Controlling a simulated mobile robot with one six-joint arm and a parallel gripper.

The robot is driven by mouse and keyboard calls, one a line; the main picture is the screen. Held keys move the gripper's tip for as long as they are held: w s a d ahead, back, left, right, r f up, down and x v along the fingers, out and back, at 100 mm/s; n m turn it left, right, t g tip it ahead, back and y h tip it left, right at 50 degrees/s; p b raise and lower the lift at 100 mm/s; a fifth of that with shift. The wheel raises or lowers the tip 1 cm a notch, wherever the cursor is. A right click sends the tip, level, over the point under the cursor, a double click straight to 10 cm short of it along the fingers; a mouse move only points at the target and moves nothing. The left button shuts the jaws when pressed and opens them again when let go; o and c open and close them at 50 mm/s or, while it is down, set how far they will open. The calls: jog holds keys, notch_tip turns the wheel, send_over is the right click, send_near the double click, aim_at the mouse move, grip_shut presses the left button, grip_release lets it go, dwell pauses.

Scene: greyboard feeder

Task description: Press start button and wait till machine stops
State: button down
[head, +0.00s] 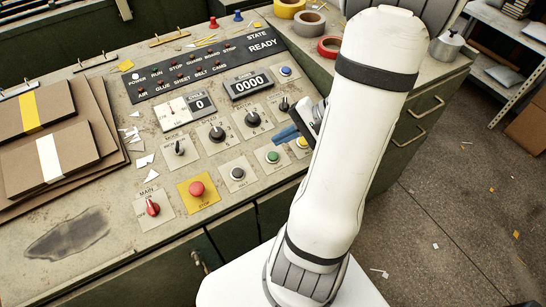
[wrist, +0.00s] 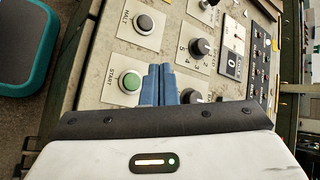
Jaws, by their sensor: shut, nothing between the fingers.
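The green start button (head: 272,157) sits on a pale plate on the control panel. It also shows in the wrist view (wrist: 130,82), where its plate reads START. My gripper (head: 278,137) has blue fingers, shut with nothing between them. In the wrist view the fingertips (wrist: 159,68) are just right of the green button, apart from it in the picture; their height over the panel is hard to tell. The state display (head: 262,44) reads READY, and the counter (head: 249,85) reads 0000.
A dark halt button (head: 238,173), a red stop button (head: 197,188) on yellow and a red main switch (head: 153,208) are nearby. Several knobs, such as the speed knob (head: 217,133), stand up from the panel. Greyboard stacks (head: 65,120) lie at the left.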

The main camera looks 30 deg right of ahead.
aim_at(268, 156)
jog(key=f+b, duration=0.1)
jog(key=f, duration=0.1)
jog(key=w+f+b, duration=0.1)
jog(key=f+b, duration=0.2)
jog(key=f, duration=0.1)
jog(key=shift+w+f+b, duration=0.15)
jog(key=shift+w+b, duration=0.15)
jog(key=shift+w, duration=0.05)
jog(key=shift+f, duration=0.1)
dwell(1.5)
jog(key=shift+w+f+b, duration=0.1)
jog(key=shift+f+b, duration=0.15)
jog(key=shift+b, duration=0.2)
jog(key=shift+w+f+b, duration=0.1)
jog(key=shift+f+b, duration=0.4)
dwell(0.5)
jog(key=shift+r, duration=0.15)
jog(key=shift+s+r+p, duration=0.25)
jog(key=shift+r+p, duration=0.35)
jog(key=shift+r, duration=0.15)
jog(key=r+p, duration=0.1)
jog(key=r, duration=0.1)
jog(key=s+r+p, duration=0.1)
jog(key=r+p, duration=0.1)
jog(key=r, duration=0.1)
jog(key=shift+s+p, duration=0.1)
jog(key=shift+p, duration=0.2)
